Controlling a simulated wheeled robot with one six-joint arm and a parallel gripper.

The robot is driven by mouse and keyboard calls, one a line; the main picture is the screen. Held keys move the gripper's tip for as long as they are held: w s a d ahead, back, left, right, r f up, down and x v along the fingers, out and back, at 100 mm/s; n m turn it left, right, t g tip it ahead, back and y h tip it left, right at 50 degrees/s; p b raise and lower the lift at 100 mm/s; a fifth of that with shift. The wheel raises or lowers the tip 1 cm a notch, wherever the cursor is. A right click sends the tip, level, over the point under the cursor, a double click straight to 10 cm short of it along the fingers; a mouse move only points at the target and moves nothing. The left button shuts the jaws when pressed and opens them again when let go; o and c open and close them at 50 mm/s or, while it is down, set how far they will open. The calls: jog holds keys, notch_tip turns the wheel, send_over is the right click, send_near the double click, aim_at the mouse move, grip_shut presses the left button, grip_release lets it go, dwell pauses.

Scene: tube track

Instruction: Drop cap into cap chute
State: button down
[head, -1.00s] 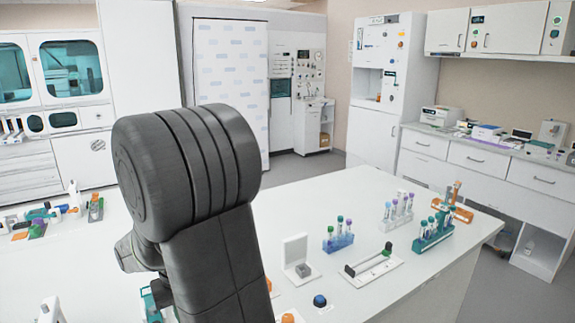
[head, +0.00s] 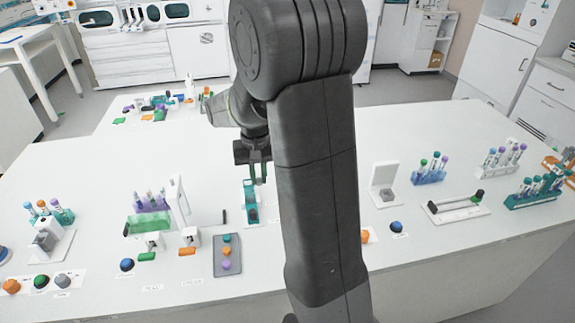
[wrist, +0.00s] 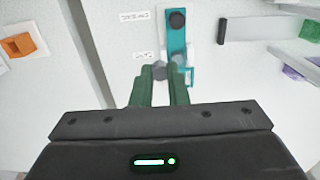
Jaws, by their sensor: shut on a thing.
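My gripper (head: 258,178) points down over the middle of the white bench in the head view. In the wrist view its two green fingers (wrist: 161,82) are shut on a small dark grey cap (wrist: 160,71). In the head view the cap is too small to make out. A teal holder (head: 251,193) stands on the bench under and beside the fingers. In the wrist view this teal holder (wrist: 176,38) lies just beyond the fingertips, with a dark round opening or knob at its far end. I cannot tell for sure whether it is the cap chute.
A tray of coloured caps (head: 228,256) lies in front of the teal holder. A white upright stand (head: 179,202) and a green rack of tubes (head: 150,220) are to the left. A small white stand (head: 384,184) and several tube racks are to the right.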

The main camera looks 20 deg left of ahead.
jog(key=w+a+r+p, duration=0.1)
jog(key=a+r+p, duration=0.1)
jog(key=a+r, duration=0.15)
jog(key=shift+a+f+b, duration=0.15)
jog(key=shift+f+b, duration=2)
jog(key=shift+f, duration=0.6)
jog(key=shift+f, duration=0.1)
jog(key=c, duration=1.3)
grip_release()
jog(key=shift+c, duration=0.2)
notch_tip(320, 180, up, 14)
jog(key=shift+b, duration=0.35)
